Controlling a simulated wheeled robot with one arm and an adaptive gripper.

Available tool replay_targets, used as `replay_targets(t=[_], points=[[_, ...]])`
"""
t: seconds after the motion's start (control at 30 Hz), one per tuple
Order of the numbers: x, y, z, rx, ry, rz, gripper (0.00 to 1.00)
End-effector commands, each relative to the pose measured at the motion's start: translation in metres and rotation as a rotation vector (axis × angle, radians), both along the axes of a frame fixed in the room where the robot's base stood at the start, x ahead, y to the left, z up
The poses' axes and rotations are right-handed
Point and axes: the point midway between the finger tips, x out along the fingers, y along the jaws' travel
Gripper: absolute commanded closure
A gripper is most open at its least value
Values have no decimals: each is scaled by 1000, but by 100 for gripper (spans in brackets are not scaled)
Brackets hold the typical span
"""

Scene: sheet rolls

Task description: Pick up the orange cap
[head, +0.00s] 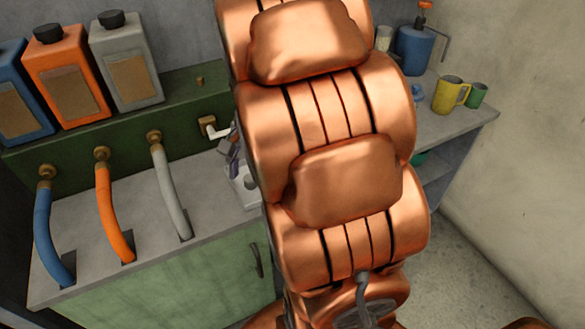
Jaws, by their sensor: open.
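I see no loose orange cap that I can identify. A blue bottle (415,50) at the back right has a small orange top (425,8), cut by the upper edge of the picture; I cannot tell whether this is the cap. My copper arm fills the middle of the head view and hides part of the counter and wall behind it. My gripper's fingers do not show in the head view.
Blue, orange and grey jugs (127,62) with black caps stand on a green ledge (195,100) at left. Blue, orange and grey hoses (170,190) run down to the counter (205,190). Yellow (447,95) and green (477,95) mugs stand at right. Floor shows at lower right.

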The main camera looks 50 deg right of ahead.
Motion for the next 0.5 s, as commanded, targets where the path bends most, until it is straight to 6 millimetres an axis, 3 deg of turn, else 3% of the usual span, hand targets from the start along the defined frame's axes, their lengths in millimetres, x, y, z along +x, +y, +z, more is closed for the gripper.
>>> replay_targets(t=[0.03,0.2,0.5], points=[[10,-19,-8,6,3,-82,32],[35,-78,-29,42,15,-348,32],[55,-181,-70,123,25,-755,32]])
